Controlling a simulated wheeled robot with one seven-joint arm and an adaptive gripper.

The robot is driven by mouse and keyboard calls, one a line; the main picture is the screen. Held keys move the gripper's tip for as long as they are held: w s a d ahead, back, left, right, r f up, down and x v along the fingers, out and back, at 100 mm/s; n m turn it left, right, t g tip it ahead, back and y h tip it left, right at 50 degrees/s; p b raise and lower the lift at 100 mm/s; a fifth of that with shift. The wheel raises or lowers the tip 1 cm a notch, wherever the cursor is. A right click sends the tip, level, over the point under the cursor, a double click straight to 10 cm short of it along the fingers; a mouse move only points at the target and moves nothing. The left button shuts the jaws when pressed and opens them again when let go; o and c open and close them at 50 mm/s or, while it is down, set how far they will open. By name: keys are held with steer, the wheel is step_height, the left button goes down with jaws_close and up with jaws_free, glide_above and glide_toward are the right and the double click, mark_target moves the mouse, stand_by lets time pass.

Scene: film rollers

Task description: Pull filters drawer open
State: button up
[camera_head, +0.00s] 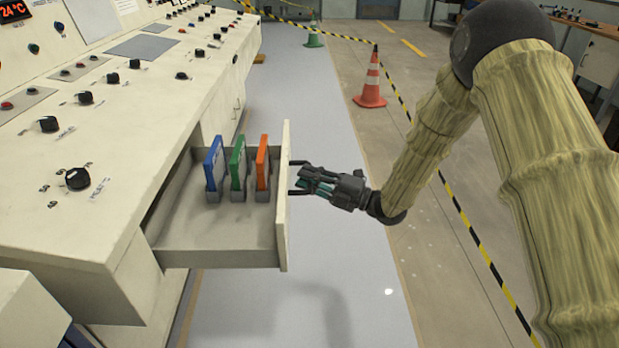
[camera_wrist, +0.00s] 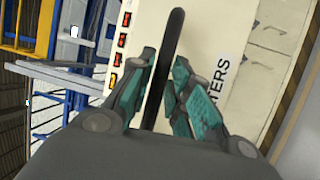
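The filters drawer (camera_head: 215,258) sticks out of the cream console in the head view, well open. Its front panel (camera_head: 284,215) faces right, and its inside shows. In the wrist view the drawer front (camera_wrist: 262,25) carries dark lettering, of which "TERS" is readable. A dark bar handle (camera_wrist: 170,50) runs between the two teal-padded fingers of my gripper (camera_wrist: 164,68). The fingertips lie close against both sides of the bar and appear shut on it. In the head view my gripper (camera_head: 308,179) is at the outer side of the drawer front, partly hiding the handle.
Blue (camera_head: 213,165), green (camera_head: 238,163) and orange (camera_head: 262,163) filters stand upright in the drawer. The console top (camera_head: 120,120) has several knobs. An orange cone (camera_head: 372,85) and a green cone (camera_head: 314,35) stand farther off. The floor below the drawer is clear.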

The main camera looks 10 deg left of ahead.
steer(key=shift+o, duration=0.6)
steer(key=shift+d, duration=0.1)
steer(key=v, duration=1.1)
steer(key=shift+s+d, duration=0.15)
steer(key=shift+d, duration=0.2)
steer(key=shift+f, duration=0.1)
